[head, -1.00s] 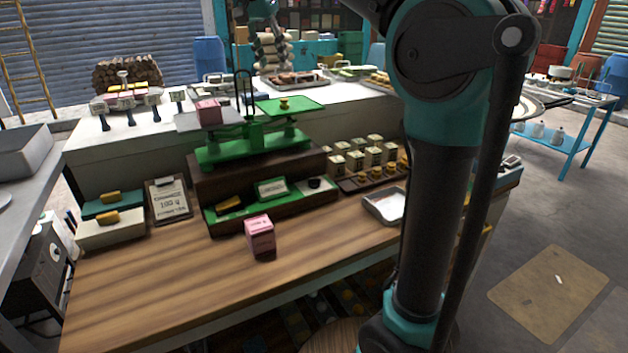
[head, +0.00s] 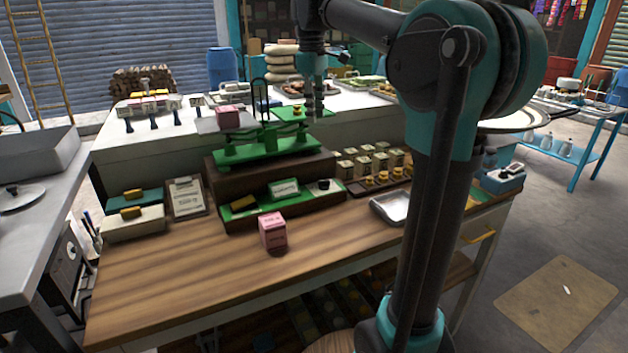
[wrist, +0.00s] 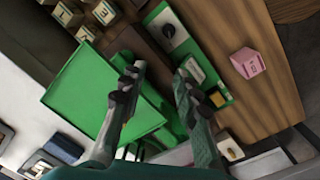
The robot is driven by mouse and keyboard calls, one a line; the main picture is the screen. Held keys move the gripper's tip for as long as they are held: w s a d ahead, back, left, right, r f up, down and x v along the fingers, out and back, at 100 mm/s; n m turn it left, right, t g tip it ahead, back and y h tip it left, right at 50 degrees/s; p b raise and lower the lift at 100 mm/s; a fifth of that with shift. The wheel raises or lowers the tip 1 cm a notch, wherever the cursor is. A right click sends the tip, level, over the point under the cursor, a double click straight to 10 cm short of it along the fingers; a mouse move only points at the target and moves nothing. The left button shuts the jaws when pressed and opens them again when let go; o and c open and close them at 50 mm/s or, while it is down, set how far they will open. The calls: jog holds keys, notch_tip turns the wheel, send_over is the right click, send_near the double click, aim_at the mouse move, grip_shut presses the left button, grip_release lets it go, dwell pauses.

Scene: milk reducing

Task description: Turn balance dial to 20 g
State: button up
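The green balance (head: 262,150) stands on a brown stepped base on the wooden counter. A small black dial (head: 323,185) sits on a pale plate at the right end of its green front panel; it also shows near the top of the wrist view (wrist: 169,31). The dial's marking is too small to read.
A pink box (head: 272,231) stands on the counter in front of the balance; another pink box (head: 228,116) sits on the left pan. Several small cartons and brass weights stand right of the base, near a metal tray (head: 390,207).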

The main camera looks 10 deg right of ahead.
aim_at(321, 181)
jog(key=f+n, duration=0.1)
jog(key=f, duration=0.5)
jog(key=s+d+f+n, duration=0.1)
jog(key=f+n, duration=0.1)
jog(key=f, duration=0.5)
jog(key=f+n, duration=0.1)
jog(key=f, duration=0.5)
jog(key=shift+s+d+f+n+y, duration=0.25)
jog(key=shift+f+n+y, duration=0.05)
jog(key=shift+f, duration=0.05)
grip_shut()
